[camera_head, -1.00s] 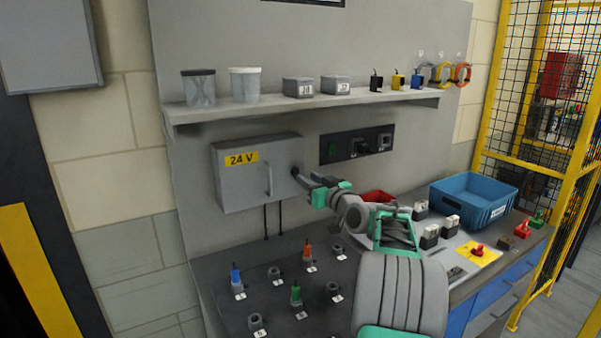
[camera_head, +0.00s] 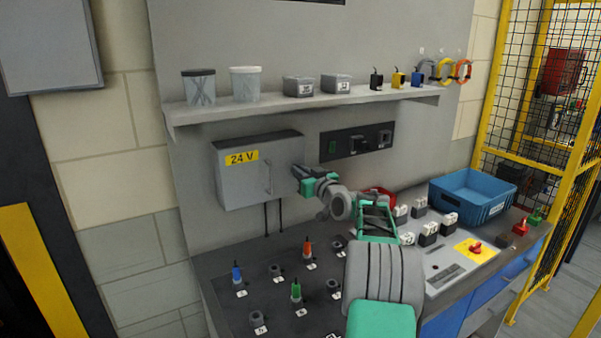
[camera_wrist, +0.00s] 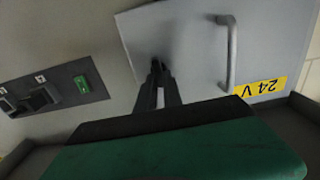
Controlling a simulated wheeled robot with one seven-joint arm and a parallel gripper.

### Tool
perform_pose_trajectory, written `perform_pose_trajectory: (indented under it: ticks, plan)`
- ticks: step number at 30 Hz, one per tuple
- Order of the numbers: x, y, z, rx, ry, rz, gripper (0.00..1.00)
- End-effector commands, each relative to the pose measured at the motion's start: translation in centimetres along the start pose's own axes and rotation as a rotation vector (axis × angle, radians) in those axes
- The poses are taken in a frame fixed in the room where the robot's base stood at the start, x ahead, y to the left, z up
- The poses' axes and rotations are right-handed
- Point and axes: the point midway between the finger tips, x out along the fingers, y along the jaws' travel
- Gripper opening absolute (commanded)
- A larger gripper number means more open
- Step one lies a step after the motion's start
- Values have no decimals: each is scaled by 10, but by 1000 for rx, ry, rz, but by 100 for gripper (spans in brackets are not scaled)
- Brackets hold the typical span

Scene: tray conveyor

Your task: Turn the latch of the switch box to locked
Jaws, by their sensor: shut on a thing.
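The switch box (camera_head: 235,185) is a grey wall box with a yellow "24 V" label and a bar handle (camera_head: 268,178) on its closed door. It also fills the upper right of the wrist view (camera_wrist: 190,45), where it looks upside down. My gripper (camera_head: 298,171) is at the right edge of the door. In the wrist view its dark fingers (camera_wrist: 157,70) are close together on the small dark latch (camera_wrist: 157,61). The fingers mostly cover the latch, so I cannot tell its angle.
A dark switch panel (camera_head: 356,143) is on the wall right of the box. A shelf (camera_head: 300,107) with cups and small boxes runs above. The bench below holds several coloured pegs, a blue crate (camera_head: 455,205) and a red button on yellow (camera_head: 476,247).

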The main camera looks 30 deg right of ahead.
Motion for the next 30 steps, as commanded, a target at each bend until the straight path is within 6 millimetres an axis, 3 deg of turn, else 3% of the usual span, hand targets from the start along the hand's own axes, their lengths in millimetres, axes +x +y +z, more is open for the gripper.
perform_pose_trajectory:
  ticks: [19,30]
  plan:
    - [0,1,0,24,0,1,0]
    - [0,3,2,230,1,1,0]
